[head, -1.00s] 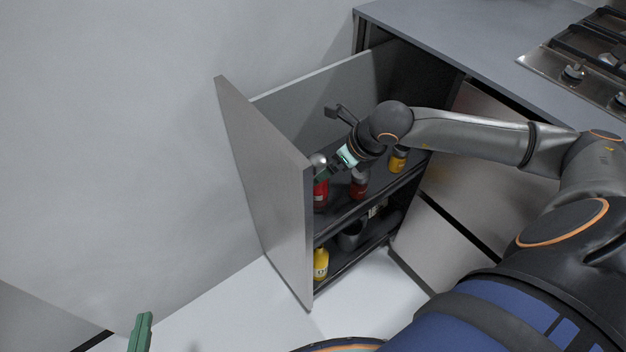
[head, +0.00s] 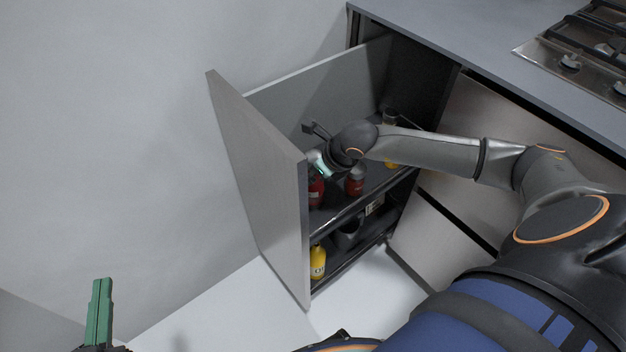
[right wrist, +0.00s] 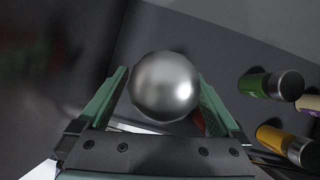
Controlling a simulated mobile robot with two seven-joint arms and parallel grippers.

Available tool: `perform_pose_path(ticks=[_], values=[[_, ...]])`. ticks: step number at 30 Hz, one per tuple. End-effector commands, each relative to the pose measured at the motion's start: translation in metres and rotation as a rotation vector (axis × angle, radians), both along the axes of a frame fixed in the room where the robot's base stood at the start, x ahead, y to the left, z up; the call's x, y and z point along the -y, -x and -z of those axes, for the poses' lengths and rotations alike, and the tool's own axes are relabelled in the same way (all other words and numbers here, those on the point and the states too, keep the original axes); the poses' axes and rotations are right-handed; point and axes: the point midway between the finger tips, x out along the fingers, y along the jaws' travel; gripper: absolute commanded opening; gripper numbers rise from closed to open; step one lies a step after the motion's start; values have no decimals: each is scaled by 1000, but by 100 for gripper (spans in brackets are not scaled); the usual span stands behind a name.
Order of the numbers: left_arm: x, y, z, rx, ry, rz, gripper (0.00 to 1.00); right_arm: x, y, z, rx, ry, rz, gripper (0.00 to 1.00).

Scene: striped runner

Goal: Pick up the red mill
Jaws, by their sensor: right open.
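The red mill (head: 316,192) stands on the upper shelf of the pull-out drawer, just behind its front panel. Its round silver top fills the middle of the right wrist view (right wrist: 165,87), with a little red body showing below right. My right gripper (right wrist: 162,74) is open, with one green finger on each side of the silver top. In the head view my right gripper (head: 319,164) is at the mill's top and partly hides it. My left gripper (head: 100,312) is at the lower left, far from the drawer; its finger gap cannot be made out.
The drawer's front panel (head: 262,190) stands close left of the mill. A red jar (head: 355,180) is right of it on the same shelf. A yellow bottle (head: 318,262) and a dark cup (head: 347,234) are on the lower shelf. The counter (head: 450,40) is behind.

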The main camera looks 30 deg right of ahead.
Motion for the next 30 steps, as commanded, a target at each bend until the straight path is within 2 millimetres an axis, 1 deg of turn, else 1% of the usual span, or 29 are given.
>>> perform_pose_path(ticks=[1,2,27,30], values=[[0,0,0,0,0,0,0,0,0,0,0,0,0,99],[0,0,0,-1,0,0,0,0,0,0,0,0,0,96],[0,0,1,-2,0,0,0,0,1,0,-2,0,1,1],[0,0,1,-2,0,0,0,0,0,-1,0,0,0,0]])
